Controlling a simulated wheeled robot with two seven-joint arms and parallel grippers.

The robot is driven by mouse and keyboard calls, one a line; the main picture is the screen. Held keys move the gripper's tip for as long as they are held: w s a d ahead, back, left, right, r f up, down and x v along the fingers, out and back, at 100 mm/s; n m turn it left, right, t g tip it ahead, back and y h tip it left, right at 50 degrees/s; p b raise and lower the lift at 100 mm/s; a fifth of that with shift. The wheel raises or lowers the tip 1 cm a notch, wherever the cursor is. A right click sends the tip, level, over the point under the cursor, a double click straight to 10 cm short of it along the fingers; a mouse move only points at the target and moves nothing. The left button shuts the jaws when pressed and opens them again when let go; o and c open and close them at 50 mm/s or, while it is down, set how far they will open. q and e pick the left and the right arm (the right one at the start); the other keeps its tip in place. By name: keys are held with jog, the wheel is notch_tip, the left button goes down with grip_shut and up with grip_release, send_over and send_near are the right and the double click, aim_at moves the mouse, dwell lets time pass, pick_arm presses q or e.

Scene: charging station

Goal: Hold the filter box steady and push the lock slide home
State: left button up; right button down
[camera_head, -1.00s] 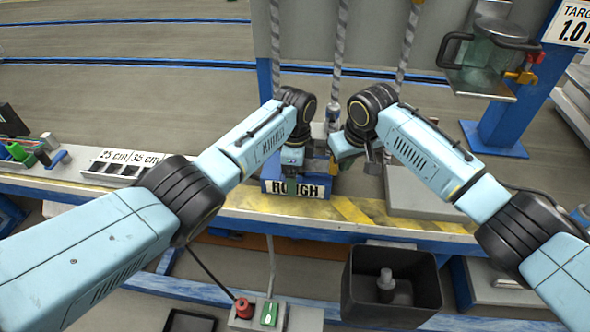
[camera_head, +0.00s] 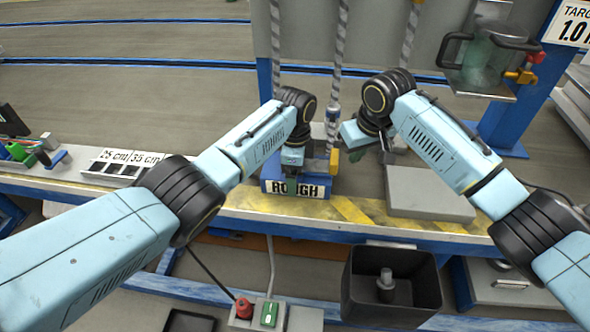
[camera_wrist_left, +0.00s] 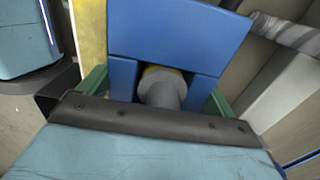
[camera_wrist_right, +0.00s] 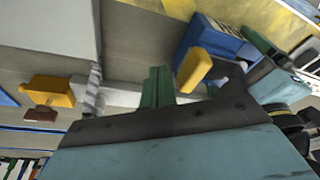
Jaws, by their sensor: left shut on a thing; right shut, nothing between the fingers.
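The blue filter box (camera_head: 268,186) stands on the bench behind a ROUGH label. My left gripper (camera_head: 291,182) reaches down onto it; in the left wrist view its green fingers (camera_wrist_left: 160,98) are on either side of the blue box (camera_wrist_left: 178,35), shut on it. A grey round pipe end shows below the box there. The yellow lock slide (camera_head: 334,161) sticks up at the box's right side, and also shows in the right wrist view (camera_wrist_right: 195,69). My right gripper (camera_head: 357,154) is shut and empty, right of the slide and apart from it. How far in the slide sits cannot be told.
A grey flat block (camera_head: 430,206) lies on the bench to the right. A black bin (camera_head: 365,300) stands below the front edge. Striped hoses (camera_head: 338,50) hang behind the box. A glass vessel with a yellow valve (camera_head: 520,75) is at the upper right.

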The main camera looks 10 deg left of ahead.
jog(key=shift+w+a+v, duration=0.1)
jog(key=shift+w+v, duration=0.05)
jog(key=shift+v, duration=0.65)
jog(key=shift+w+a+v, duration=0.1)
jog(key=shift+w+v, duration=0.1)
jog(key=shift+v, duration=0.6)
jog(key=shift+w+a+v, duration=0.1)
jog(key=shift+w+v, duration=0.05)
jog(key=shift+v, duration=0.65)
jog(key=shift+r, duration=0.1)
pick_arm(q)
jog(key=o, duration=0.9)
jog(key=shift+r, duration=0.15)
